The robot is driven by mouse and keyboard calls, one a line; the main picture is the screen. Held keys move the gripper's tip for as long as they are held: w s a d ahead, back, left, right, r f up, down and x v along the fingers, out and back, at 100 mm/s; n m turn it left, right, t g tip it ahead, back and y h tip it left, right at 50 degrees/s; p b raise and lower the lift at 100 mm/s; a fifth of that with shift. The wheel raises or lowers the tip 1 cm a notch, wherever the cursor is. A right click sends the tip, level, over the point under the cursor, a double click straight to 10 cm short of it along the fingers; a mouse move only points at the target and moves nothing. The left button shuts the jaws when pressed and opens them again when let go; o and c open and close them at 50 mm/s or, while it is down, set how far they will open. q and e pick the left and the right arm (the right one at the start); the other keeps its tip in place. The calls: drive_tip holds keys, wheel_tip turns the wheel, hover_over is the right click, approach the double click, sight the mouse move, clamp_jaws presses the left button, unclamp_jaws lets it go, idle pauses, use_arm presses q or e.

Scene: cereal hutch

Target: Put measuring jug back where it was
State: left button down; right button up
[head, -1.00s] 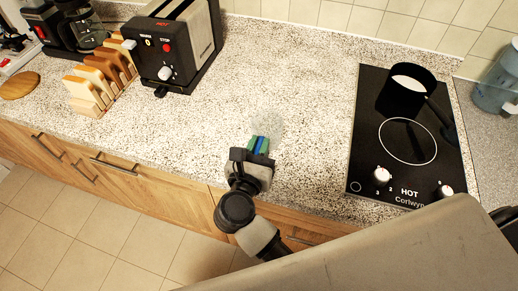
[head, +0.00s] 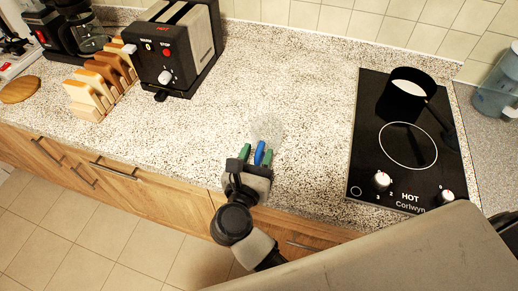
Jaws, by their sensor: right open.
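A clear, see-through measuring jug (head: 268,129) stands on the speckled worktop near its front edge. It is faint against the speckle. Its blue handle (head: 259,153) points toward the front edge. My right gripper (head: 256,154) comes in from below, with green fingertips on either side of the blue handle. The fingers are open, with a gap showing to the left of the handle; whether the right finger touches it I cannot tell. My left gripper is not in view.
A black toaster (head: 173,62), a wooden rack with bread slices (head: 91,95) and a coffee maker (head: 80,35) stand at the left. A black hob (head: 385,178) with a pan (head: 405,97) is at the right. A blue-tinted pitcher (head: 496,90) stands far right. The middle worktop is clear.

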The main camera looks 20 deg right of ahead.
drive_tip(key=b+v, duration=0.1)
drive_tip(key=v, duration=0.5)
idle(0.5)
